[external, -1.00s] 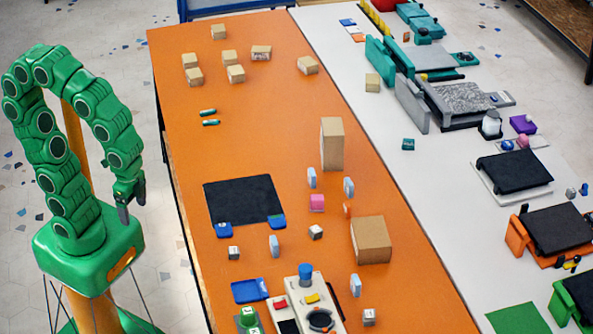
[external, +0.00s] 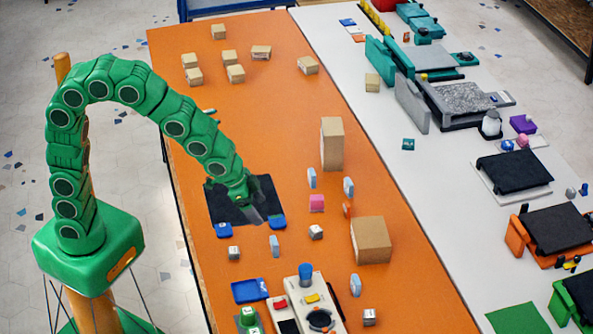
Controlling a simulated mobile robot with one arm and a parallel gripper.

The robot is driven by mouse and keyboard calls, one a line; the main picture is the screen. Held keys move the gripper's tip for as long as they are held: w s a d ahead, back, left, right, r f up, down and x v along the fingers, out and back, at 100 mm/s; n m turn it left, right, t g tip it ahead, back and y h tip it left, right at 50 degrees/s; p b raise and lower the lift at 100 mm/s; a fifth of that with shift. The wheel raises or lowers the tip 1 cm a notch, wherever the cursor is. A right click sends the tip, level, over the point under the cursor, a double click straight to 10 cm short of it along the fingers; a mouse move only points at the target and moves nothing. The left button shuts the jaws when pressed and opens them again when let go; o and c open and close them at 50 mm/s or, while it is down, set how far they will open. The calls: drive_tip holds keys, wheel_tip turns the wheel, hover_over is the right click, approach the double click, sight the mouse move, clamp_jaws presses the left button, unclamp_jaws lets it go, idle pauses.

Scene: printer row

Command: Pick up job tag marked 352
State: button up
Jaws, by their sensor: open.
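No number 352 is readable at this size, so I cannot tell which piece is the job tag. Small upright light-blue pieces stand on the orange table: two at the back (external: 312,178) (external: 348,187), one in the middle (external: 274,246) and one in front (external: 355,285). Small grey-white cubes with dark marks (external: 316,232) (external: 234,252) (external: 369,317) are also there. My gripper (external: 256,217) is open over the black mat (external: 222,205), left of these pieces. Its fingers are small and dark against the mat; I see nothing held.
A pink block (external: 317,203) and two cardboard boxes (external: 332,143) (external: 371,240) stand right of my gripper. Blue pieces (external: 224,230) (external: 278,222) lie at the mat's front corners. A control panel (external: 306,296) is in front.

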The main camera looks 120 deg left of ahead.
drive_tip(key=w+a+f+n+t+y, duration=0.1)
drive_tip(key=w+a+f, duration=0.2)
drive_tip(key=a, duration=0.6)
drive_tip(key=w+a+f+n+t+y, duration=0.1)
drive_tip(key=w+a+f, duration=0.2)
drive_tip(key=a, duration=0.6)
drive_tip(key=n+t+y, duration=0.2)
drive_tip(key=y, duration=0.2)
approach(348, 181)
drive_tip(key=x, duration=0.3)
drive_tip(key=shift+w+f, duration=0.3)
drive_tip(key=shift+w, duration=0.15)
drive_tip(key=shift+s+a+f+t, duration=0.15)
drive_tip(key=shift+a+t, duration=0.15)
drive_tip(key=shift+a, duration=0.25)
drive_tip(key=shift+w+a+f, duration=0.2)
drive_tip(key=shift+w+a, duration=0.25)
drive_tip(key=shift+a, duration=0.05)
drive_tip(key=shift+w+a+f, duration=0.35)
drive_tip(key=shift+w+f, duration=0.05)
drive_tip(key=shift+f, duration=0.05)
drive_tip(key=shift+x, duration=2.55)
